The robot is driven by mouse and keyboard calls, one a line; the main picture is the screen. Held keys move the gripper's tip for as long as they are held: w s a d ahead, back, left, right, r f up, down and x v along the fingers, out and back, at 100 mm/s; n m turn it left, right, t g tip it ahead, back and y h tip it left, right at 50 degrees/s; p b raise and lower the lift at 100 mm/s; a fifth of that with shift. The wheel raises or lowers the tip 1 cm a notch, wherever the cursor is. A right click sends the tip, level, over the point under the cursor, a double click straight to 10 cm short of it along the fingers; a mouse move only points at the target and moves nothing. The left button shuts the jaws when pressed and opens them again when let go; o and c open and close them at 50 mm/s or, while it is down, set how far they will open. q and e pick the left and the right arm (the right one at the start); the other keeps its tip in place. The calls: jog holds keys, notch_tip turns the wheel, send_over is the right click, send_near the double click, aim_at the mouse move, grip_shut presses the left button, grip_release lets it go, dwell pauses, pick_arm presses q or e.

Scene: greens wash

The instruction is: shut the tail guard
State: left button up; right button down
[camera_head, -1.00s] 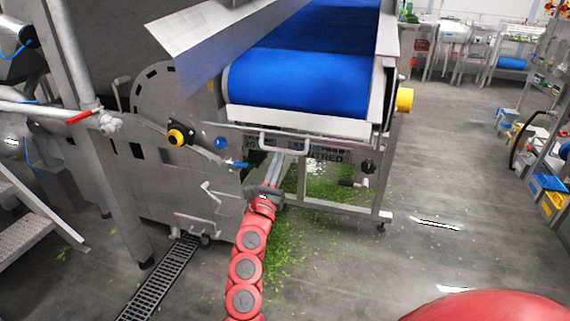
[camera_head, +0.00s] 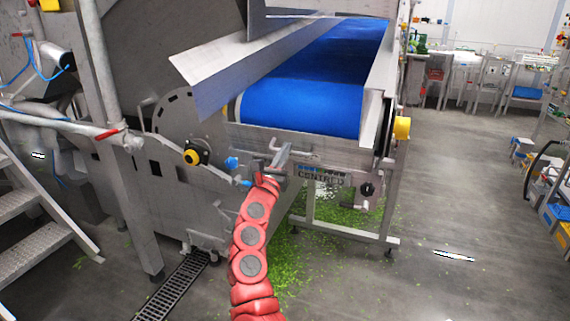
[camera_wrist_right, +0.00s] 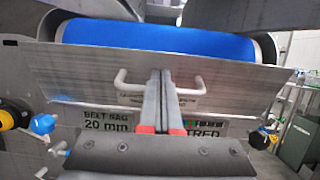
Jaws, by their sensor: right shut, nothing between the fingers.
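The tail guard (camera_head: 330,153) is a grey metal plate across the near end of the blue conveyor belt, just below it. In the right wrist view the guard (camera_wrist_right: 80,72) stands in front of the belt and carries a pale bar handle (camera_wrist_right: 121,79). My right gripper (camera_head: 284,151) is shut and empty at the guard's handle. In the right wrist view its fingers (camera_wrist_right: 159,75) point at the plate and cover the middle of the handle. Whether they touch it, I cannot tell. My left gripper is out of view.
The blue belt (camera_head: 305,105) runs away above the guard. A blue knob (camera_head: 232,163) and a yellow-ringed button (camera_head: 193,157) sit on the left side plate. Green scraps (camera_head: 290,260) litter the floor below. Steps (camera_head: 45,230) stand at left; open floor lies right.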

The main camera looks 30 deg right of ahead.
jog(key=shift+w+d+r, duration=0.4)
jog(key=shift+d+r, duration=0.05)
jog(key=shift+r, duration=0.15)
jog(key=shift+f, duration=0.1)
dwell(1.0)
